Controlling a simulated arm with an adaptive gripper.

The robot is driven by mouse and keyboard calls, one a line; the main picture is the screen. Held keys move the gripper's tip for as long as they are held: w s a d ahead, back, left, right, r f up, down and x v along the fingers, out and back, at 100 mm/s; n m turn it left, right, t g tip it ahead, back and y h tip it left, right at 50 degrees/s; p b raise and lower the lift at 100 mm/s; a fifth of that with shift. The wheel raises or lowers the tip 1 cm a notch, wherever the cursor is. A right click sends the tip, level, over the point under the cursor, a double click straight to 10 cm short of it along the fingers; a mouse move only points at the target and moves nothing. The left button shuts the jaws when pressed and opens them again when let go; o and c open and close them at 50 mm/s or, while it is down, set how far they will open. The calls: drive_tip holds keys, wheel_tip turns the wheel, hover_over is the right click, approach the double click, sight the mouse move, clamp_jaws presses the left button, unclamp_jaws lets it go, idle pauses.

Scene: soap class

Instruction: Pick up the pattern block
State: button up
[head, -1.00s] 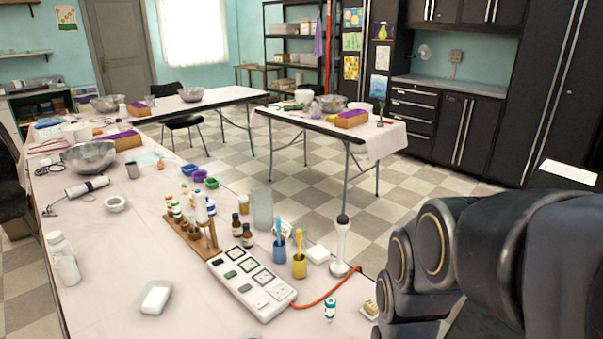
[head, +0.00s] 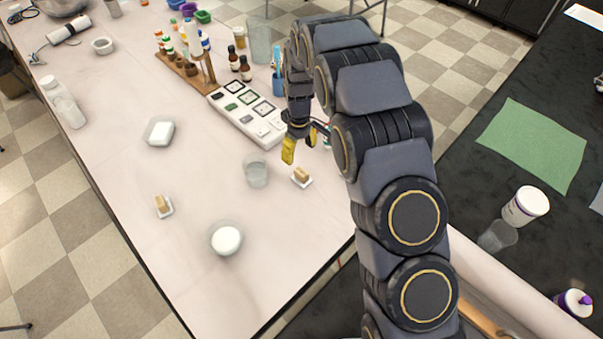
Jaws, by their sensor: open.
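In the head view, a small tan block (head: 301,174) lies on a white dish towards the right table edge. A second tan block (head: 162,203) lies on a white dish further left and nearer. They are too small to show any pattern, so I cannot tell which is the pattern block. My gripper (head: 299,146) is open and empty, with yellow fingertips pointing down. It is above the table, just behind the right-hand tan block in the picture, and looks apart from it. My arm hides part of the table's right edge.
A clear cup (head: 256,172) stands left of the right-hand block. A bowl with white contents (head: 227,239) and a white soap dish (head: 159,132) stand on the pale table (head: 110,160). A dark counter (head: 480,200) is at right.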

sight(302, 171)
drive_tip(key=f, duration=0.5)
drive_tip(key=s+f, duration=0.1)
drive_tip(key=f, duration=0.1)
drive_tip(key=shift+d+f, duration=0.25)
drive_tip(key=shift+f, duration=0.05)
clamp_jaws()
